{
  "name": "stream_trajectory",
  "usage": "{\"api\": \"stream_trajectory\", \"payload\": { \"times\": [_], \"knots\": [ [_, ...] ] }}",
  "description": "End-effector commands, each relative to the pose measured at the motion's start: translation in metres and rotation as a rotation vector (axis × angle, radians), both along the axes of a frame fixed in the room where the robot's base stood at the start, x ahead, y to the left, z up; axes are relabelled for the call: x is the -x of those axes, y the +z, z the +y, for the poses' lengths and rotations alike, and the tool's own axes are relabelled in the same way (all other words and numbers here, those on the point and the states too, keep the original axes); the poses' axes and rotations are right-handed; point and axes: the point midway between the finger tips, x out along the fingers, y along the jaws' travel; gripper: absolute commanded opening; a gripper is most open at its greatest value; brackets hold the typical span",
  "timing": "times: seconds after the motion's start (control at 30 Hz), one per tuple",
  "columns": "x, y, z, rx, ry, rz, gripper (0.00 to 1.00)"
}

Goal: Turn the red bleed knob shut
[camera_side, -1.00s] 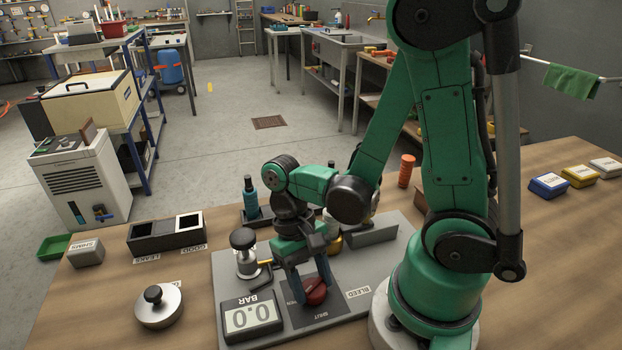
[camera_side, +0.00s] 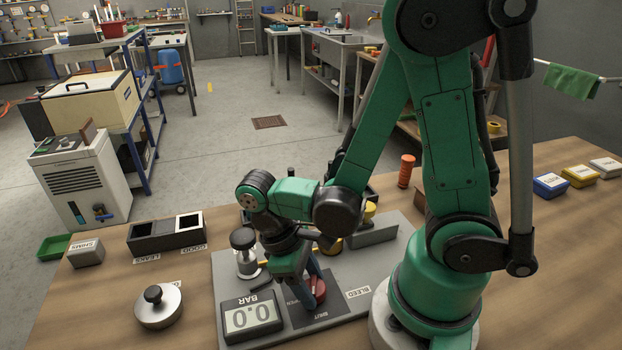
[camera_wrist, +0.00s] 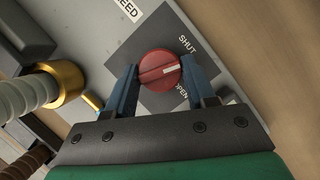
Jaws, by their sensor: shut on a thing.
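The red bleed knob (camera_side: 318,291) sits on a dark square plate (camera_side: 326,312) on the grey panel. It also shows in the wrist view (camera_wrist: 158,69), with a white pointer line directed to the right, between the words SHUT and OPEN. My gripper (camera_side: 310,290) is down at the knob, and in the wrist view its two blue fingers (camera_wrist: 160,78) are shut on the knob from either side. In the side view the fingers hide part of the knob. The gauge (camera_side: 251,314) marked BAR reads 0.0.
A black-topped plunger (camera_side: 244,252) stands left of my gripper on the panel (camera_side: 228,272). A brass fitting with a ribbed hose (camera_wrist: 68,80) lies left in the wrist view. A round metal weight (camera_side: 158,307) and a black two-bay box (camera_side: 166,234) stand on the table at left.

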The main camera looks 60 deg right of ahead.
Motion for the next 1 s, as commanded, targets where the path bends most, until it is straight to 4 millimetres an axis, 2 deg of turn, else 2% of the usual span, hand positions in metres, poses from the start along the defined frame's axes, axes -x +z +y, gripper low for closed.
{"api": "stream_trajectory", "payload": {
  "times": [0.2, 0.5, 1.0],
  "knots": [
    [0.0003, 0.0001, 0.0014, 0.0, 0.174, 0.0, 0.0],
    [0.0005, -0.0001, 0.0022, -0.001, 0.327, -0.002, 0.0],
    [0.0006, -0.0002, 0.0022, -0.001, 0.382, -0.003, 0.0]
  ]
}}
